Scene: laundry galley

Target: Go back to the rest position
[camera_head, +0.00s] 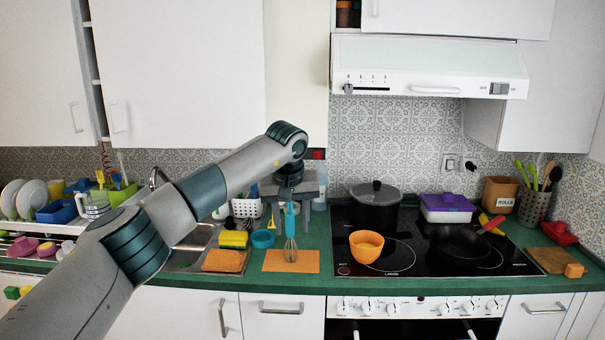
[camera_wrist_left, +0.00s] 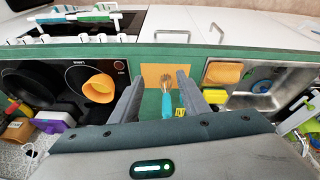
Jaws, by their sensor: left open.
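My left gripper (camera_head: 290,198) hangs over the green counter (camera_head: 317,270) beside the sink, pointing down. It is open. A whisk with a turquoise handle (camera_head: 290,222) stands out below it, with its wire end over an orange mat (camera_head: 272,262). In the left wrist view the whisk (camera_wrist_left: 167,105) shows between the two fingers of the gripper (camera_wrist_left: 156,97). I cannot tell whether the fingers touch it. My right gripper is not in view.
A stovetop to the right carries a black pot (camera_head: 375,208), an orange bowl (camera_head: 366,246), a purple-lidded container (camera_head: 447,208) and a black pan (camera_head: 459,241). A range hood (camera_head: 430,70) hangs above the stove.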

